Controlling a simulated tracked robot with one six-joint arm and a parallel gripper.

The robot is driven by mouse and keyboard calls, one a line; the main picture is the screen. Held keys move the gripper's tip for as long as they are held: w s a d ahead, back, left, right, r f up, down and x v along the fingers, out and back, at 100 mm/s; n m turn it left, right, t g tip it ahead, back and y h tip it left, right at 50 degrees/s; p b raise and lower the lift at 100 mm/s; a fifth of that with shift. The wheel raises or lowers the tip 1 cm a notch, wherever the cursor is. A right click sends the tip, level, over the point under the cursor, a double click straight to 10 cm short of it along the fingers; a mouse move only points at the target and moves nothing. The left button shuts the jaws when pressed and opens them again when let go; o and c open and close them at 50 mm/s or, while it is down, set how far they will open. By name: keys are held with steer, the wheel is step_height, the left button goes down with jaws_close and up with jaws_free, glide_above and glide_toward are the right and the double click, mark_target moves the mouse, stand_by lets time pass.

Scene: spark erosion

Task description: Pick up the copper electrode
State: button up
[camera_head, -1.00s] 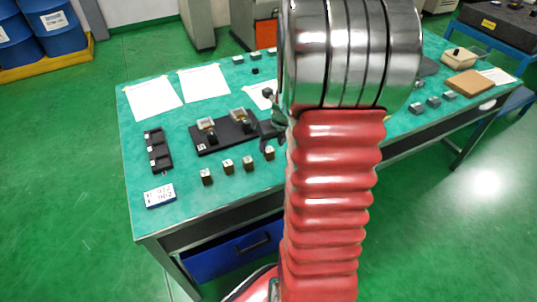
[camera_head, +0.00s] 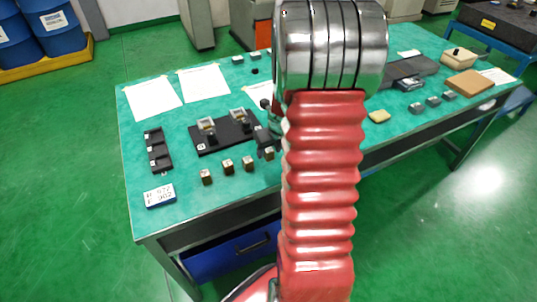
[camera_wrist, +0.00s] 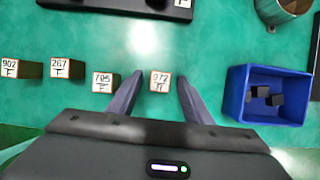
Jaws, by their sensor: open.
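In the wrist view, one marked 972 (camera_wrist: 161,81) lies between the fingers of my gripper (camera_wrist: 161,75). The gripper is open, with a finger on each side of this block; I cannot tell how high it is above the bench. The blocks marked 705 (camera_wrist: 104,83), 267 (camera_wrist: 67,68) and 902 (camera_wrist: 22,69) stand to its left. In the head view, the row shows from a left block (camera_head: 206,177) to a right one (camera_head: 269,154), near my partly hidden gripper (camera_head: 264,147).
A black fixture plate (camera_head: 220,136) lies behind the row. A black slotted rack (camera_head: 158,150) and a label card (camera_head: 159,195) are at left. In the wrist view, a blue bin (camera_wrist: 236,92) with dark pieces is close right, and a metal cup (camera_wrist: 285,10) stands beyond it.

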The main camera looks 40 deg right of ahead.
steer(key=shift+c, duration=0.2)
jaws_close()
stand_by(0.6)
